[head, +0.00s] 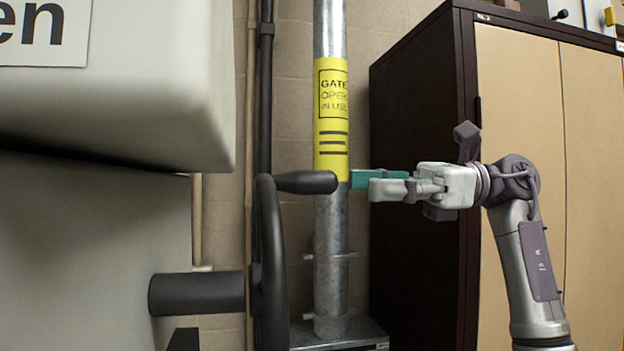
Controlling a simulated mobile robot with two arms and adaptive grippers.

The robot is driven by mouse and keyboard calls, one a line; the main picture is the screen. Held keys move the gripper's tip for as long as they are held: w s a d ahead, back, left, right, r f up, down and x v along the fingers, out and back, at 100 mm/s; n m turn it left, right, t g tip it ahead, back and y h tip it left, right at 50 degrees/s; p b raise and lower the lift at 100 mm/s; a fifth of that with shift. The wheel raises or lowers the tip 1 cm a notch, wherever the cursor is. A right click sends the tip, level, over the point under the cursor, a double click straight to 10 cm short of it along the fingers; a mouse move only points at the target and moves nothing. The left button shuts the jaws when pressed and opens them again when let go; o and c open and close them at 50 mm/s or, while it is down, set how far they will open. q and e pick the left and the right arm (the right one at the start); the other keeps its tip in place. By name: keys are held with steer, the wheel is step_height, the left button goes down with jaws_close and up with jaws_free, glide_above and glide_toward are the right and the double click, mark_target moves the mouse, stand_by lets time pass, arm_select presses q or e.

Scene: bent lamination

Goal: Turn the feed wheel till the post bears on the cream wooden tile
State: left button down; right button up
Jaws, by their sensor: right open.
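The feed wheel (268,270) is black and seen nearly edge-on, left of the middle of the head view. Its dark shaft (198,294) runs into the grey machine body. A black handle (306,182) sticks out to the right from the wheel's upper part. My right gripper (358,184) is open and points left, its fingertips a little right of the handle's end and apart from it in the picture. One finger has a teal pad. I cannot see the cream wooden tile, and cannot tell which part bears on it. My left gripper is not in view.
The pale machine housing (110,95) fills the left. A galvanised pole (331,235) with a yellow gate label stands behind the handle. A dark cabinet (418,180) with tan doors stands behind my right arm. A narrow gap separates handle and gripper.

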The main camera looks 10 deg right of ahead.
mark_target(312, 184)
steer(key=a+p, duration=0.1)
steer(key=a, duration=0.7)
steer(key=shift+s+a+p, duration=0.1)
steer(key=shift+a+p, duration=0.15)
steer(key=shift+p, duration=0.1)
steer(key=shift+d, duration=0.1)
jaws_close()
